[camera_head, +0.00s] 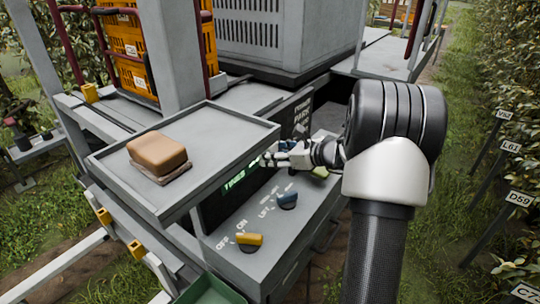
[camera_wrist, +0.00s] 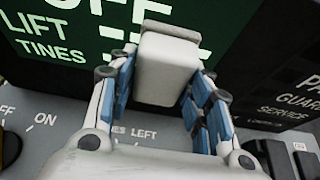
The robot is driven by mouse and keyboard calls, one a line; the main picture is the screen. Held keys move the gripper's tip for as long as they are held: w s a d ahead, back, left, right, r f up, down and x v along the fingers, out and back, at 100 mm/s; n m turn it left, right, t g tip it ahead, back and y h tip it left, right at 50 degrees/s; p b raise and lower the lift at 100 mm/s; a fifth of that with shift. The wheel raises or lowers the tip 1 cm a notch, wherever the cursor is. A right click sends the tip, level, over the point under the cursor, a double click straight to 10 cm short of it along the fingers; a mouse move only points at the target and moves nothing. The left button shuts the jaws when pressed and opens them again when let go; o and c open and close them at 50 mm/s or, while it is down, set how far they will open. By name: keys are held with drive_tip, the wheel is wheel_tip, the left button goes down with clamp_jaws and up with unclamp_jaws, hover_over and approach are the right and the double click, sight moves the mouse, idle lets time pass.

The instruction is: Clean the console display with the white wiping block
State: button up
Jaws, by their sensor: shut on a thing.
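My gripper (camera_wrist: 165,82) is shut on the white wiping block (camera_wrist: 165,62), with blue-padded fingers on both of its sides. The block's far end is in front of the dark console display (camera_wrist: 88,42), covering part of its pale lettering; I cannot tell whether it touches. "LIFT" and "TINES" show left of the block. In the head view my gripper (camera_head: 283,156) is at the right part of the display (camera_head: 235,182), whose green text is partly hidden by the tray and gripper. The block is too small to make out clearly there.
A grey tray (camera_head: 215,142) with a brown block (camera_head: 157,153) overhangs on the left. Orange crates (camera_head: 133,72) stand behind.

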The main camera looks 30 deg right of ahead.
drive_tip(key=shift+w+d, duration=0.25)
drive_tip(key=shift+d, duration=0.55)
drive_tip(key=shift+a, duration=0.1)
drive_tip(key=shift+s+a+b, duration=0.3)
drive_tip(key=shift+a, duration=0.7)
drive_tip(key=shift+s+a+b, duration=0.25)
drive_tip(key=shift+s+a, duration=0.05)
drive_tip(key=shift+a, duration=0.65)
drive_tip(key=s+a+b, duration=0.4)
drive_tip(key=a, duration=0.7)
drive_tip(key=shift+s, duration=0.15)
drive_tip(key=shift+s+d+p, duration=0.1)
drive_tip(key=shift+s+d, duration=0.25)
drive_tip(key=shift+s, duration=0.6)
drive_tip(key=shift+s+d+p, duration=0.1)
drive_tip(key=shift+s+d, duration=0.2)
drive_tip(key=shift+s, duration=0.6)
drive_tip(key=shift+s+d+p, duration=0.1)
drive_tip(key=shift+s+d, duration=0.25)
drive_tip(key=shift+s, duration=0.6)
drive_tip(key=shift+s, duration=0.1)
